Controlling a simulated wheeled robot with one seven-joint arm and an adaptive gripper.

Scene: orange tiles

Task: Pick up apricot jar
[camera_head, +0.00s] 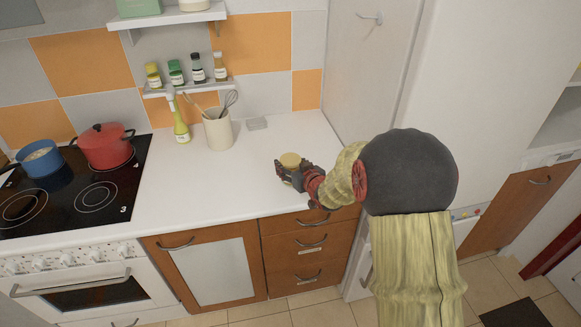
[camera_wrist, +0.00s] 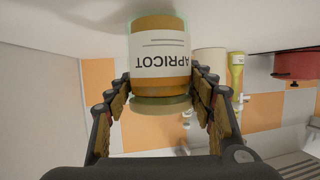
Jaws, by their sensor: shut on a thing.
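The apricot jar (camera_wrist: 160,62) is in the middle of the wrist view, with its white "APRICOT" label upside down in the picture and its lid toward the lower edge. My gripper (camera_wrist: 160,95) has a finger on each side of the jar and is shut on it. In the head view the jar's tan lid (camera_head: 290,160) shows above my gripper (camera_head: 288,174), over the right part of the white counter. The jar's body is mostly hidden there by the fingers. I cannot tell whether the jar's base touches the counter.
A utensil crock (camera_head: 218,131) and a yellow-green bottle (camera_head: 181,124) stand at the back of the counter (camera_head: 200,185). A spice shelf (camera_head: 188,88) hangs above. A red pot (camera_head: 104,149) and a blue pot (camera_head: 39,160) are on the stove at left. A tall pale panel stands right of the counter.

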